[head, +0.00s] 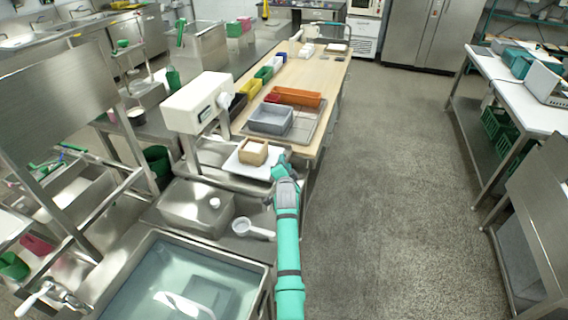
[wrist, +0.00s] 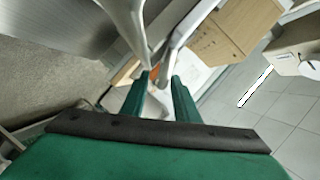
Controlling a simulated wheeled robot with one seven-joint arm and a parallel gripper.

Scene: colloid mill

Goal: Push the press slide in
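The press is a white machine (head: 195,103) on a steel stand at the left of the worktable. In front of it is a white plate (head: 238,170), which looks like the slide, with a square wooden box (head: 253,151) on it. My gripper (head: 281,162) is by the plate's right end, beside the box; contact cannot be made out. In the wrist view, the fingers of my gripper (wrist: 160,84) show a gap, with pale grey shapes between and beyond them. I cannot tell whether they hold anything. The wooden box (wrist: 235,35) shows beyond them.
A grey tub (head: 271,120) and an orange tray (head: 297,97) stand on the wooden table (head: 325,75). The floor (head: 400,180) to the right is clear.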

